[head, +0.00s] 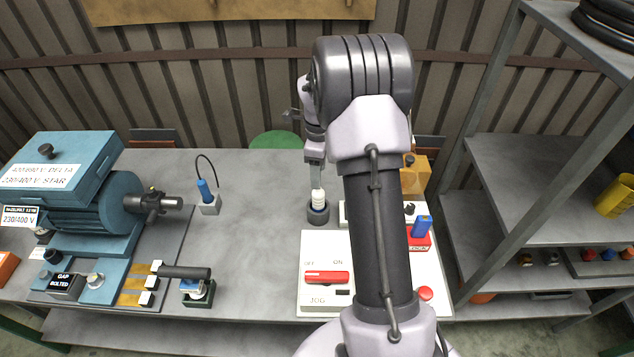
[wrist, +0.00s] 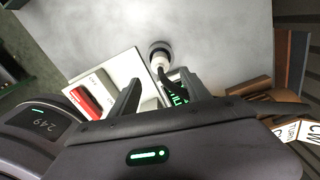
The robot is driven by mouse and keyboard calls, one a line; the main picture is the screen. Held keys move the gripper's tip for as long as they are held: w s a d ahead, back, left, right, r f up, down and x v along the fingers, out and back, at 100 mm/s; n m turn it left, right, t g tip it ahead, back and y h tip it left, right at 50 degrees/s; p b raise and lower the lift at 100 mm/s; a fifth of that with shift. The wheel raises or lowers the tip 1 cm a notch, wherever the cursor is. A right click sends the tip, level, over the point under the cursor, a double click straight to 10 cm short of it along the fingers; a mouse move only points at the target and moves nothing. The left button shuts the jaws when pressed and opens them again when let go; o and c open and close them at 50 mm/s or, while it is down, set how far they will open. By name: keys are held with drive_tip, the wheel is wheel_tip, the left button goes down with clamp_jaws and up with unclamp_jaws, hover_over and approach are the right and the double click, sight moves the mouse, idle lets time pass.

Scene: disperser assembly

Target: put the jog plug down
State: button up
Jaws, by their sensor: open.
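A white plug (head: 318,196), which I take to be the jog plug, stands upright in a dark round holder (head: 318,214) on the grey bench, just behind the jog panel. My gripper (head: 316,172) is right above it, pointing down. In the wrist view the two fingers of my gripper (wrist: 160,78) are spread apart. The white plug (wrist: 161,62) shows just beyond and between the fingertips, with its dark round base around it. The frames do not settle whether a finger touches it. The jog panel (head: 312,298) is white with a red switch handle (head: 327,277).
A blue motor (head: 80,205) and a terminal board stand at the left. A blue plug with a black cable (head: 205,190) sits in a pale block. A blue-and-red lock (head: 420,235) is right of my arm. The bench between motor and jog panel (head: 255,240) is mostly clear.

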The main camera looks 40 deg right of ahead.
drive_tip(key=s+a+r+n+t, duration=0.2)
drive_tip(key=s+a+r+n, duration=0.3)
drive_tip(key=a+r, duration=0.4)
drive_tip(key=s+a+r+n+t, duration=0.1)
drive_tip(key=s+a+r+n, duration=0.2)
drive_tip(key=a+r+n, duration=0.45)
drive_tip(key=s+a+r+n+t+y, duration=0.1)
drive_tip(key=s+a+r+n, duration=0.1)
drive_tip(key=s+a+n, duration=0.3)
drive_tip(key=s+a+r+n+t+y, duration=0.1)
drive_tip(key=s+a+r+n, duration=0.1)
drive_tip(key=s+a+n, duration=0.4)
drive_tip(key=s, duration=0.4)
drive_tip(key=shift+s+a+r+t, duration=0.15)
drive_tip(key=shift+s+t, duration=0.25)
wheel_tip(320, 180, down, 12)
drive_tip(key=b, duration=1.2)
